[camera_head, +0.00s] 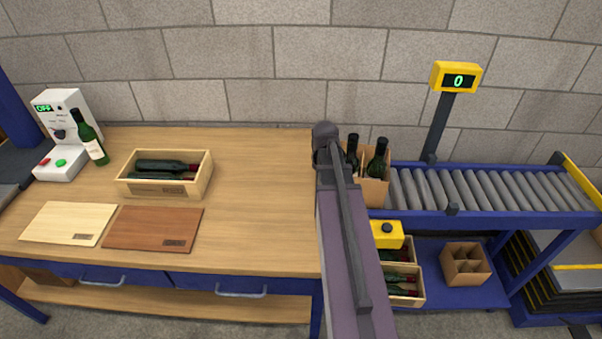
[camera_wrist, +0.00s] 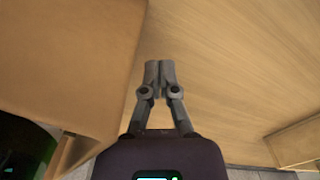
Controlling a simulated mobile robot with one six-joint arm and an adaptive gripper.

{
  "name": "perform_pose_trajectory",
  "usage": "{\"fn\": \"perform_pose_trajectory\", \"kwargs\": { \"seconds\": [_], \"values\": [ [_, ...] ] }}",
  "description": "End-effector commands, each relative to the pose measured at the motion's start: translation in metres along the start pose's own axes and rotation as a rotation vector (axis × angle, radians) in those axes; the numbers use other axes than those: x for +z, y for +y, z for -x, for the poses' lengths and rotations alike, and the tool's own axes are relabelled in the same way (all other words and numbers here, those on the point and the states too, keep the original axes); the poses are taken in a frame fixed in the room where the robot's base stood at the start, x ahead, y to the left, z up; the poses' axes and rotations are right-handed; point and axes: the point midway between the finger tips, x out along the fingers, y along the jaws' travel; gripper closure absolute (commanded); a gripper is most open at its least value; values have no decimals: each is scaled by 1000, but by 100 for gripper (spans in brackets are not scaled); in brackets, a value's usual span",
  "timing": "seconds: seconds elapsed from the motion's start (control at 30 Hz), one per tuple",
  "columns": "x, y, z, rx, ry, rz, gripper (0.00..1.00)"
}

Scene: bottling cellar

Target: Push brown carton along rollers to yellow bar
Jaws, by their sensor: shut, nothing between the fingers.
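The brown carton (camera_head: 374,192) stands at the left end of the roller conveyor (camera_head: 480,190) in the head view, with dark green bottles in it. My arm hides its left part. The yellow bar (camera_head: 582,180) crosses the right end of the rollers, well apart from the carton. In the wrist view my gripper (camera_wrist: 160,68) is shut and empty, over a wooden surface. A brown carton wall (camera_wrist: 60,60) fills the left of that view, close beside the fingers; I cannot tell whether they touch it. My arm hides the gripper in the head view.
The rollers between carton and bar look clear. A yellow display (camera_head: 456,77) on a post stands behind them. The workbench (camera_head: 260,180) at left holds a bottle crate (camera_head: 165,188), two boards and a white machine (camera_head: 62,135). An empty carton (camera_head: 466,265) sits below the conveyor.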

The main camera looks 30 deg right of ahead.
Motion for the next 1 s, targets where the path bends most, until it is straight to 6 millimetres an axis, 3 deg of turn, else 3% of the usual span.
{"fn": "perform_pose_trajectory", "kwargs": {
  "seconds": [0.7,1.0],
  "values": [
    [18,31,0,1,0,-1,100],
    [20,34,0,1,0,1,100]
  ]
}}
